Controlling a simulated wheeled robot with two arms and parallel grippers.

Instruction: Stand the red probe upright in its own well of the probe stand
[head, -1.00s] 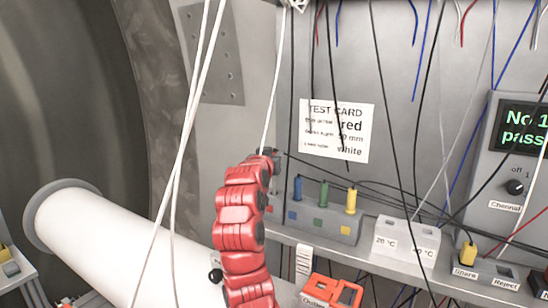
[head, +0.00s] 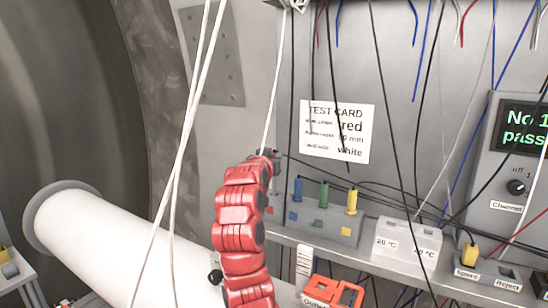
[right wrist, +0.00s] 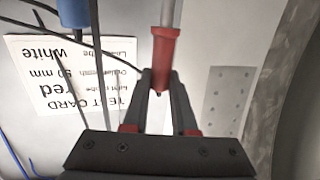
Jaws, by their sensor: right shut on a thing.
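The red probe (right wrist: 164,50) is between the fingers of my right gripper (right wrist: 160,84) in the right wrist view. The gripper is shut on its red handle, and a grey shaft runs out of the handle to the picture's top edge. In the head view my right gripper (head: 272,157) is small, beyond my red arm, and the probe cannot be made out there. The grey probe stand (head: 331,229) is on the shelf, below and right of the gripper. It holds upright blue, green and yellow probes. My arm partly hides its left end. My left gripper is not in view.
A white temperature block (head: 407,240) stands right of the stand. A yellow plug (head: 468,254) is in the Spare holder. Several cables hang in front of the panel. A test card (head: 337,131) is on the wall. An orange item (head: 335,292) is at the front.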

